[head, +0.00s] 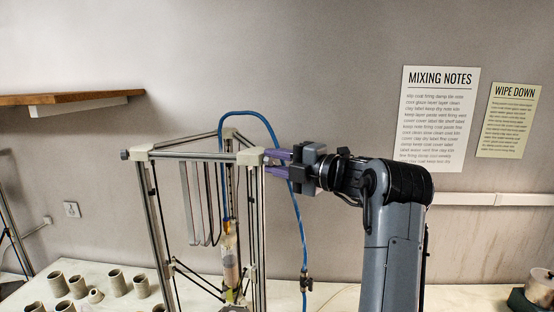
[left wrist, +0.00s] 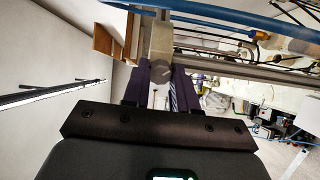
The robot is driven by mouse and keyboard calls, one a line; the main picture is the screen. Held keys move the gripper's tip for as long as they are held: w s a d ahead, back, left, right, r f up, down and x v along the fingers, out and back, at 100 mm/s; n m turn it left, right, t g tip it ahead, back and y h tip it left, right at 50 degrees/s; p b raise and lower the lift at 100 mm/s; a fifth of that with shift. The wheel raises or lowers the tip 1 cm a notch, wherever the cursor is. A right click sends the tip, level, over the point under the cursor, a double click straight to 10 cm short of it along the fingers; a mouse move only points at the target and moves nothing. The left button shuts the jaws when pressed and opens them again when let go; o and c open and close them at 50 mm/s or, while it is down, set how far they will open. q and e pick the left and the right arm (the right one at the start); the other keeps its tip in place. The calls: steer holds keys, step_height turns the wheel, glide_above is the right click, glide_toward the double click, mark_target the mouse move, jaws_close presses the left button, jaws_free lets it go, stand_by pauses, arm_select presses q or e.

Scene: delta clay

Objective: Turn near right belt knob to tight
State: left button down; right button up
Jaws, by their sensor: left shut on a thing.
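The delta clay printer (head: 195,155) stands on the table in the head view, a metal frame with pale corner blocks. The near right belt knob (left wrist: 161,71) is a round grey knob at the frame's corner block (left wrist: 159,42) in the left wrist view. My left gripper (head: 267,161) reaches that corner from the right. Its purple fingers (left wrist: 160,84) are shut on the knob, one on each side. In the head view the fingers and corner block mostly hide this knob. Any mark on the knob is too small to read. My right gripper is not in view.
A blue hose (head: 272,125) arches over the printer and hangs down close beside my left gripper. Another dark knob (head: 125,155) sits at the frame's left corner. Several clay cups (head: 78,287) stand at the left. A wooden shelf (head: 70,97) is on the wall.

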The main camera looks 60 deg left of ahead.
arm_select(q)
steer(key=shift+m, duration=1.2)
steer(key=shift+f, duration=0.1)
steer(key=shift+a, duration=0.1)
steer(key=c, duration=0.9)
jaws_free()
steer(key=shift+d, duration=0.2)
